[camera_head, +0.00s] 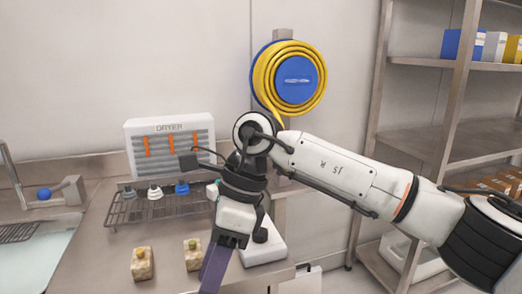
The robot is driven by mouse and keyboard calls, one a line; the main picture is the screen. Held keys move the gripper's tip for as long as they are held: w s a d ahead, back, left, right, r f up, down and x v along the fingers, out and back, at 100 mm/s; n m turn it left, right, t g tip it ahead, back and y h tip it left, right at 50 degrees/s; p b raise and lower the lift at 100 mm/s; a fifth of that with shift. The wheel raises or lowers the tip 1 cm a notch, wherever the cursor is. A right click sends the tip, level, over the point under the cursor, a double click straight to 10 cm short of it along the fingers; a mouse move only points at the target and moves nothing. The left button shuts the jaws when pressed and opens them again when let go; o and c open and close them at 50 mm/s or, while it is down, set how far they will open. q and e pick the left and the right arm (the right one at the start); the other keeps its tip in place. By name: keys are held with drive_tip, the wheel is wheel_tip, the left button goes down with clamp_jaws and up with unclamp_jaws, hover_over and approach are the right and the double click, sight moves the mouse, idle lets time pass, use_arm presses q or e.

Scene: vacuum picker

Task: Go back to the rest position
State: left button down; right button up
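My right arm comes in from the right, and its wrist bends down over the counter (95,235). My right gripper (217,262) hangs below the wrist at the counter's front part. A dark purple-grey part runs down from it to the bottom edge of the picture. I cannot tell whether this is the fingers or something held, nor whether the fingers are apart. My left gripper and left arm are not in view.
Two speckled blocks (142,264) (193,254) sit left of the gripper. A wire rack (135,210) with suction cups stands before a white dryer (170,145). A white device (265,247) is close on the right. A sink, hose reel (292,80) and metal shelves (420,145) surround.

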drive_tip(key=s+a+r+m+g+y, duration=0.3)
drive_tip(key=s+a+m+g+y, duration=0.2)
drive_tip(key=s+a+y, duration=0.5)
drive_tip(key=w+d+m+t+y, duration=0.5)
drive_tip(key=w+m+t+y, duration=0.5)
drive_tip(key=m+t, duration=0.75)
drive_tip(key=w+d+f+m+t+h, duration=0.25)
drive_tip(key=d+f+m+h, duration=0.45)
drive_tip(key=f+m, duration=0.35)
drive_tip(key=w+d+f+m+t+h, duration=0.2)
drive_tip(key=d+f+m+t+h, duration=0.2)
drive_tip(key=d+f+m+h, duration=0.6)
drive_tip(key=s+d+f+m+g+h, duration=0.2)
drive_tip(key=s+d+f+m, duration=0.3)
drive_tip(key=s+f, duration=0.5)
drive_tip(key=s+d+f+m+g+h, duration=0.2)
drive_tip(key=s+d+f+m+g, duration=0.3)
drive_tip(key=s+f, duration=0.5)
drive_tip(key=shift+s+d+f+g, duration=0.25)
drive_tip(key=shift+d+f, duration=0.5)
drive_tip(key=shift+d, duration=0.45)
